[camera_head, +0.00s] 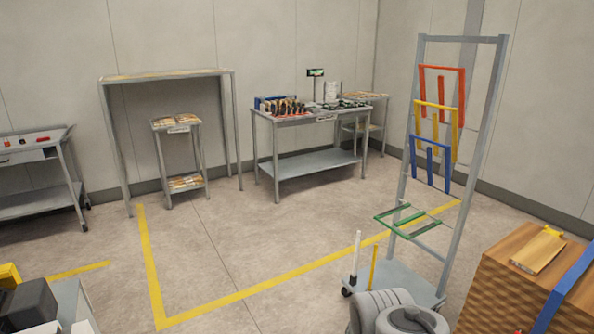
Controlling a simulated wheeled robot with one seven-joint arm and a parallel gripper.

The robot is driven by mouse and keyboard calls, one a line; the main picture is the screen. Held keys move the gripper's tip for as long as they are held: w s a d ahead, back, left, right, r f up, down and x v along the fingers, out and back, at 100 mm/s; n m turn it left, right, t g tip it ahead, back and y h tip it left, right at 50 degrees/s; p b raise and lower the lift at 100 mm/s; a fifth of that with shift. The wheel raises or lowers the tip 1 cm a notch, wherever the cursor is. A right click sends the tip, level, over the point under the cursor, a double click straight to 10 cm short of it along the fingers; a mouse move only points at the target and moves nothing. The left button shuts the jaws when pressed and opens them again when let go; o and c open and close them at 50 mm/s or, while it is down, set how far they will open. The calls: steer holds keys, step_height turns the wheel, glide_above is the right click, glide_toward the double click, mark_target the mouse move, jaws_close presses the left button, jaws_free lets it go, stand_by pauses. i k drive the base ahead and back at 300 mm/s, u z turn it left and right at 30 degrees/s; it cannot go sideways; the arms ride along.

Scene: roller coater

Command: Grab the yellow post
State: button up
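A thin yellow post (374,266) stands upright at the left front of a wheeled grey rack (459,240), on its low base plate. A white post (356,256) stands just left of it. The foot of the yellow post is close to a rounded grey part of my arm in the lower middle. A yellow frame (455,134) hangs higher on the rack, between a red frame (442,69) and a blue frame (446,170). My gripper is not in view.
A green shelf frame (400,222) juts left from the rack. A stack of wooden boards (510,285) stands at the right. Tool table (310,118) and carts line the back wall. The floor inside the yellow line (250,289) is clear.

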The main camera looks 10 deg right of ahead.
mark_target(375, 250)
steer(key=z, duration=0.4)
steer(key=i, duration=1.9)
steer(key=z, duration=0.3)
